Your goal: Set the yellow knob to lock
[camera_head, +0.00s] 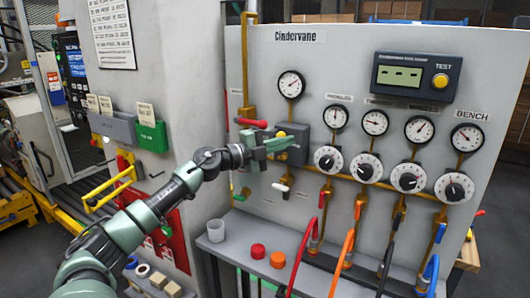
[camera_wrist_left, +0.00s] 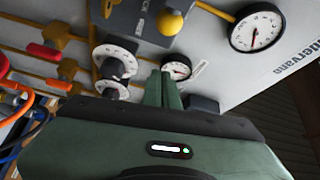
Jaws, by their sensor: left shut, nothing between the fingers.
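The yellow knob (camera_head: 282,134) sits on a dark grey box (camera_head: 294,133) on the Cindervane panel, partly hidden in the head view. In the left wrist view the yellow knob (camera_wrist_left: 171,22) shows as a rounded ball on the box, beyond and slightly right of the fingertips. My left gripper (camera_head: 290,143) is in front of the panel, shut and empty, beside the knob in the head view. Its closed green fingers also show in the left wrist view (camera_wrist_left: 161,85). They appear apart from the knob. My right gripper is out of view.
A red-handled valve (camera_head: 252,122) is just left of the box. Several gauges and white dials (camera_head: 328,158) line the panel to the right. A yellow TEST button (camera_head: 440,81) is above them. Coloured hoses (camera_head: 347,247) and a shelf with a grey cup (camera_head: 216,231) are below.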

